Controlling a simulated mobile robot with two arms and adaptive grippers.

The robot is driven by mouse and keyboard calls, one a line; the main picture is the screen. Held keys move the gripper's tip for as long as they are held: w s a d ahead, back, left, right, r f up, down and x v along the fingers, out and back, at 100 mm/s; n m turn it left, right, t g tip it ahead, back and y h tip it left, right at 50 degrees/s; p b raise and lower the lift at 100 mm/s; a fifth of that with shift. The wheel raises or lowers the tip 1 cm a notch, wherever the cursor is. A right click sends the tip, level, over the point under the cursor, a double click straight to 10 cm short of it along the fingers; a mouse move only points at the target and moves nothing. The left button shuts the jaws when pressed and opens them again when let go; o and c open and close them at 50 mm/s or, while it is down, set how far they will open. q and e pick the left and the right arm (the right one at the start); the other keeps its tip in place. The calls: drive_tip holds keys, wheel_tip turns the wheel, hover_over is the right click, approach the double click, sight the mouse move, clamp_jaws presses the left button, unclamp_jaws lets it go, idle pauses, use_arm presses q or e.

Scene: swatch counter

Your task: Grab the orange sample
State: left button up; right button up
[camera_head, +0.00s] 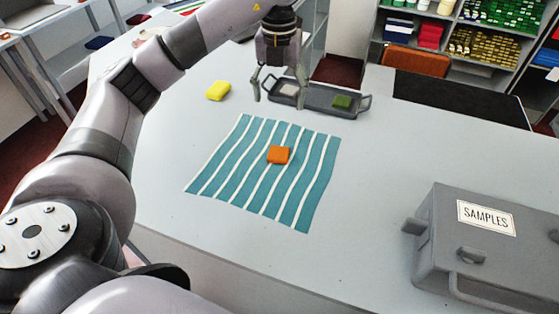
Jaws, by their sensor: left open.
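The orange sample (279,155) is a small block lying on a teal cloth with white stripes (225,178), near the cloth's middle. My left gripper (278,97) points down over the left part of a grey tray, beyond the cloth. Its fingers are spread apart, and it is apart from the orange sample. A pale sample (289,89) shows in the tray between the fingers; I cannot tell whether they touch it. My right gripper is not in the picture.
The grey tray (320,101) also holds a green sample (342,101). A yellow sample (218,90) lies left of it. A grey box labelled SAMPLES (440,235) stands at the right. The white counter (385,165) is bare between cloth and box. Shelves stand behind.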

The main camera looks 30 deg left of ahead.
use_arm(q)
drive_tip(key=f, duration=0.1)
drive_tip(key=p, duration=0.3)
hover_over(278, 153)
drive_tip(key=f, duration=1.1)
drive_tip(key=shift+d, duration=0.2)
drive_tip(key=shift+f+p, duration=0.3)
drive_tip(key=shift+f, duration=0.25)
drive_tip(key=f+p, duration=0.1)
drive_tip(key=f, duration=0.1)
drive_tip(key=f+p, duration=0.1)
drive_tip(key=f, duration=0.1)
drive_tip(key=shift+w+a+f, duration=0.1)
drive_tip(key=shift+a+f, duration=0.1)
drive_tip(key=shift+f, duration=0.15)
drive_tip(key=c, duration=0.9)
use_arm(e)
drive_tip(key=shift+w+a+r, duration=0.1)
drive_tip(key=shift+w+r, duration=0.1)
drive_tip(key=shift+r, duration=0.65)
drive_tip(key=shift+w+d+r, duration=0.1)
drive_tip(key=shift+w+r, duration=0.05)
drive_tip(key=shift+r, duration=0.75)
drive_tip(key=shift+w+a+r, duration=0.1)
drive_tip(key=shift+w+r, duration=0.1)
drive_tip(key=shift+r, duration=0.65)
